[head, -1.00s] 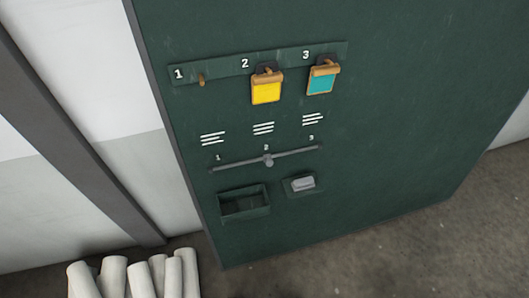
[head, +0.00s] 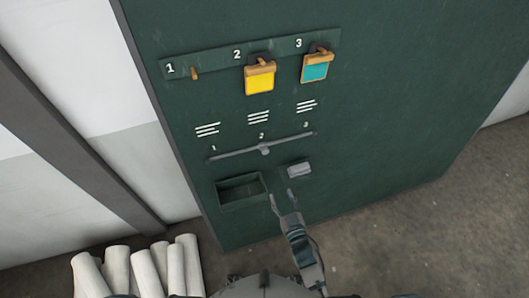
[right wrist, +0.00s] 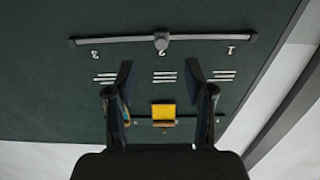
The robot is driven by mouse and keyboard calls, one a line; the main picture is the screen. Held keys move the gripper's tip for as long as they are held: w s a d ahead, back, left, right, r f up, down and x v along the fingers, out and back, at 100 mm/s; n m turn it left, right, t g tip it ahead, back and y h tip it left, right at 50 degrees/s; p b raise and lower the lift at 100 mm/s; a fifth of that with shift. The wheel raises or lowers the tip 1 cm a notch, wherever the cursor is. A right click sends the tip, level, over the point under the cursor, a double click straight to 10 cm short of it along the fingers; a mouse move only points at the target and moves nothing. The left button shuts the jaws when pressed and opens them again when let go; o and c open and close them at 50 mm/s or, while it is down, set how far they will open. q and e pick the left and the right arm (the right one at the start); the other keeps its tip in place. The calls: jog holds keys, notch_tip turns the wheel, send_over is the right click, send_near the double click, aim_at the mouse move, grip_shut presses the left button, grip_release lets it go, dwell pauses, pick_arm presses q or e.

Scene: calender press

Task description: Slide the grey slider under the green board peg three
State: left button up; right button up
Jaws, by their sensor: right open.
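The grey slider (head: 264,151) is a small knob at position 2, mid-way along a grey rail on the green board (head: 400,110). It also shows in the right wrist view (right wrist: 161,41), where the picture is upside down. Peg 1 (head: 194,74) is bare. A yellow tag (head: 259,80) hangs at peg 2 and a teal tag (head: 315,67) at peg 3. My right gripper (head: 281,194) is open and empty, in front of the board and lower in the picture than the slider. My left gripper is not in view.
Below the rail are an open dark tray (head: 241,189) and a grey block (head: 299,170) on a small mount. Several white rolls (head: 145,270) stand at the bottom left. A grey post (head: 70,130) runs left of the board. The board's right side is bare.

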notch_tip(320, 180, up, 2)
send_near(266, 153)
jog(key=shift+t, duration=0.4)
jog(key=x, duration=0.9)
jog(key=shift+w+f, duration=0.3)
jog(key=shift+f, duration=0.1)
jog(key=shift+a, duration=0.2)
jog(key=shift+a, duration=0.1)
jog(key=c, duration=0.4)
grip_shut()
